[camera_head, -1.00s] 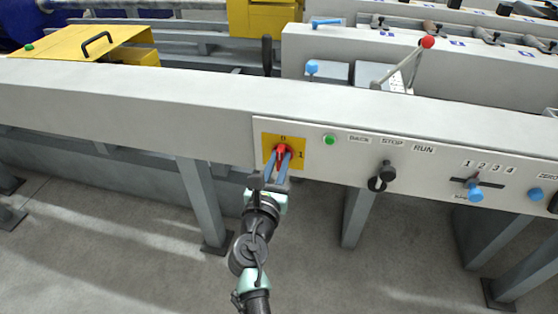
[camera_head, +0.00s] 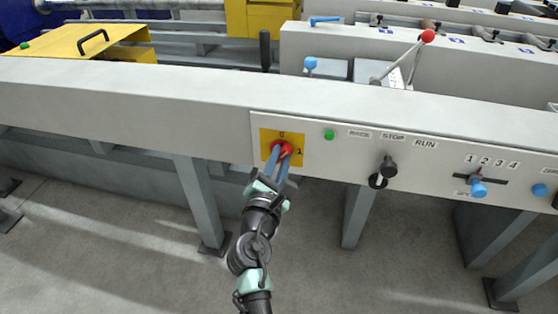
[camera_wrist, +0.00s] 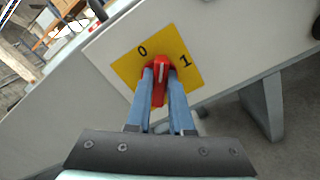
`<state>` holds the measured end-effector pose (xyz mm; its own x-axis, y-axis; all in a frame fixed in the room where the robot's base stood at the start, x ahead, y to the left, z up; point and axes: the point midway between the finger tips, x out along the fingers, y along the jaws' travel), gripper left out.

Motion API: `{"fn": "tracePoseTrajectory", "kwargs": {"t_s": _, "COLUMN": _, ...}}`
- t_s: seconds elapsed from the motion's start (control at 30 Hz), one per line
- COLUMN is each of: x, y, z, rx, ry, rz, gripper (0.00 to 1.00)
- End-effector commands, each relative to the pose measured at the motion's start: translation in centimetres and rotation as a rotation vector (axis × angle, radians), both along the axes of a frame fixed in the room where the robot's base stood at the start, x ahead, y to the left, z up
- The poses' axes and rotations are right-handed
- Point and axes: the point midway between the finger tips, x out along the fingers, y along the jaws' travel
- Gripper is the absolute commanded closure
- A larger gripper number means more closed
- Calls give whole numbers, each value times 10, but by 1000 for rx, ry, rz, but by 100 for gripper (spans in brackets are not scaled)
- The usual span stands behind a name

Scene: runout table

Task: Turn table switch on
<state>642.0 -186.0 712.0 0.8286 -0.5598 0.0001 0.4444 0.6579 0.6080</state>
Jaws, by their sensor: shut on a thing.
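The table switch is a red knob (camera_head: 281,147) on a yellow plate (camera_head: 266,136) marked 0 at the top and 1 at the right. It sits on the front panel of the grey table. My gripper (camera_head: 281,155) is shut on the knob, with one blue finger on each side. In the wrist view the knob (camera_wrist: 159,68) stands between the fingers of my gripper (camera_wrist: 160,80). Its white line points between the 0 and the 1 on the tilted yellow plate (camera_wrist: 128,68). The fingers hide part of the knob and the plate's lower part.
On the panel right of the switch are a green button (camera_head: 329,135), a black knob (camera_head: 388,167) and a blue-handled selector (camera_head: 478,188). A red-balled lever (camera_head: 428,36) stands behind. Grey table legs (camera_head: 357,214) are below. The floor in front is clear.

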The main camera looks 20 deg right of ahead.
Motion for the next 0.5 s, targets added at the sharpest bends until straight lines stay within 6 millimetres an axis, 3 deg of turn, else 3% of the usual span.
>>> {"fn": "tracePoseTrajectory", "kwargs": {"t_s": 0.5, "x": -2, "y": -2, "z": -7, "rx": 408, "ry": -274, "rz": 0, "gripper": 100}}
